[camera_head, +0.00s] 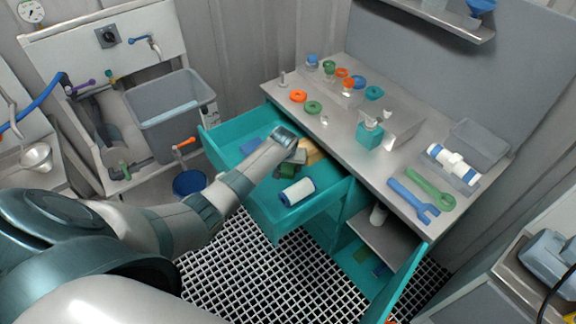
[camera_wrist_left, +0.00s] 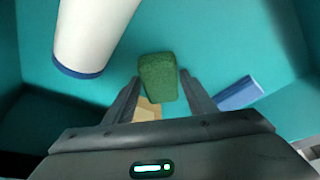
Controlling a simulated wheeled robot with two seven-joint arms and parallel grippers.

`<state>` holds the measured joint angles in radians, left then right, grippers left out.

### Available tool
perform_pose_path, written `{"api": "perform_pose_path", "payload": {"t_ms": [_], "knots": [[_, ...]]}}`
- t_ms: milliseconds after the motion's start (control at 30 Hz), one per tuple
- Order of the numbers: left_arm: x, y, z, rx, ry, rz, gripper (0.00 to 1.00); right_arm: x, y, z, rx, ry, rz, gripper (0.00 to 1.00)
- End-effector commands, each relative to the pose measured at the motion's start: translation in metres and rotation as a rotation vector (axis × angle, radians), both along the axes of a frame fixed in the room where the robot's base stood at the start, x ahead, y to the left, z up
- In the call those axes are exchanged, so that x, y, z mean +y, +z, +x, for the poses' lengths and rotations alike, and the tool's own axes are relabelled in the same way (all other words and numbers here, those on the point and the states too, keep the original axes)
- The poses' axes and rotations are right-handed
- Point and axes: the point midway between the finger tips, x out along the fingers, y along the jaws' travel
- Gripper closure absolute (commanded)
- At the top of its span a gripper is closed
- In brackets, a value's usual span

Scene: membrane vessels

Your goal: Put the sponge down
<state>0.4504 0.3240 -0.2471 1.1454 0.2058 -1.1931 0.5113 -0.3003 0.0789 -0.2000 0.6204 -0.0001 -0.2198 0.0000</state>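The green sponge (camera_head: 287,171) is at the tips of my left gripper (camera_head: 293,163), inside the open teal drawer (camera_head: 262,205). In the left wrist view the sponge (camera_wrist_left: 157,77) fills the gap between the two fingertips of my left gripper (camera_wrist_left: 159,80), which looks shut on it. The sponge reaches past the tips, over the drawer floor. I cannot tell whether its underside touches the floor. My right gripper is not in view.
In the drawer lie a white roll with blue ends (camera_head: 297,192), a beige block (camera_head: 312,152) and a blue piece (camera_head: 250,146). The worktop (camera_head: 335,118) beside it holds rings, a bottle and wrenches. A cabinet door (camera_head: 400,284) stands open below.

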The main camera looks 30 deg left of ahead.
Motion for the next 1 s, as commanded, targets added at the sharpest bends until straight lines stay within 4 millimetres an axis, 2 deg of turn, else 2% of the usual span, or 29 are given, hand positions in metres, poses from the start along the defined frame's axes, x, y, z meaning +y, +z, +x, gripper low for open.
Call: {"api": "perform_pose_path", "payload": {"t_ms": [567, 767, 1000], "knots": [[-0.001, 0.009, -0.001, -0.002, 0.0, 0.0, 0.39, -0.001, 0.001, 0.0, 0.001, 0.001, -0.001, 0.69], [-0.003, 0.025, -0.008, -0.002, -0.001, 0.0, 0.39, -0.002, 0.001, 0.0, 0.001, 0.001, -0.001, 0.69], [-0.008, 0.057, -0.02, -0.003, 0.0, 0.0, 0.39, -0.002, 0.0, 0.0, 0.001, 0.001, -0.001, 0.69]]}}
